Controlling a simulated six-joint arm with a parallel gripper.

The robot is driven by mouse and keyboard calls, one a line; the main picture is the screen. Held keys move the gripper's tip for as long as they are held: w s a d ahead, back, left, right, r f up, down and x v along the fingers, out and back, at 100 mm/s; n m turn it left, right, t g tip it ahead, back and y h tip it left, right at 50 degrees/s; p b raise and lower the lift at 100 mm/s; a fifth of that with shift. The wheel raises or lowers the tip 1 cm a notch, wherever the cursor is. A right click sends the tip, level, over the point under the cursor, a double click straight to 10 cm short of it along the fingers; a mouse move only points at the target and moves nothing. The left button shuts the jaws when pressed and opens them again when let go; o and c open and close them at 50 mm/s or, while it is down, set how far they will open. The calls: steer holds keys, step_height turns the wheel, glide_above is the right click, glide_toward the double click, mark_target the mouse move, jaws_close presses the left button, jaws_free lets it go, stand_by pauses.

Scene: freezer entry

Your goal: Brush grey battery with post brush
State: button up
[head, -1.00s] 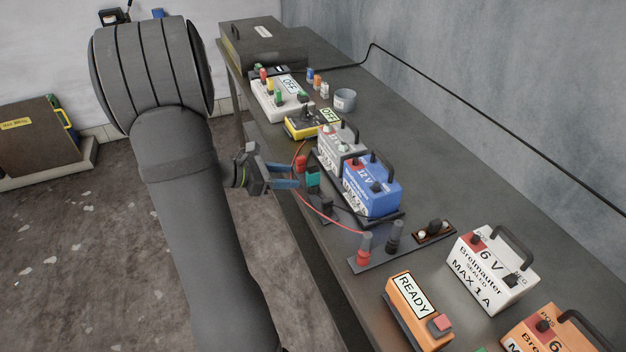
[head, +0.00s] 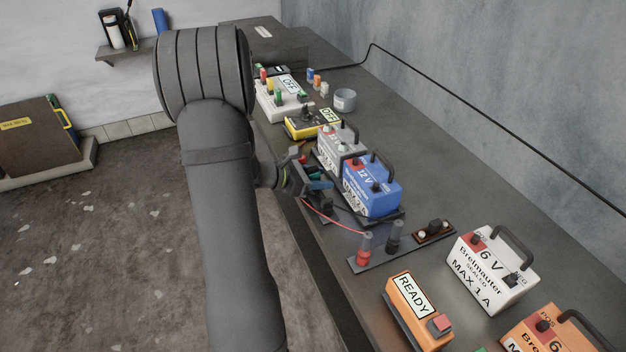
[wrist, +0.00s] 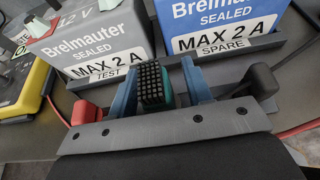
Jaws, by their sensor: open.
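The grey battery (head: 335,152), labelled TEST, stands upright on the bench, and its front fills the upper left of the wrist view (wrist: 95,48). The post brush (wrist: 152,84) has a block of black bristles on a teal body. It stands just in front of the batteries. My gripper (wrist: 160,88) is open, with one blue finger on each side of the brush. Whether the fingers touch it I cannot tell. In the head view my gripper (head: 318,184) is at the bench's near edge, and the brush is largely hidden there.
The blue SPARE battery (head: 371,190) stands right beside the grey one. A yellow meter marked OFF (head: 305,125) stands behind. A terminal stand (head: 372,262) is to the right.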

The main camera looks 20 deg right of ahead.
jaws_close()
steer(key=shift+r, duration=0.55)
steer(key=r, duration=0.3)
steer(key=shift+s+d+r, duration=0.15)
steer(key=shift+s+r, duration=0.15)
steer(key=s+d+r, duration=0.5)
steer(key=s+r, duration=0.4)
steer(key=r, duration=0.1)
steer(key=shift+s+r, duration=0.2)
steer(key=shift+s, duration=0.15)
steer(key=shift+w+d, duration=0.1)
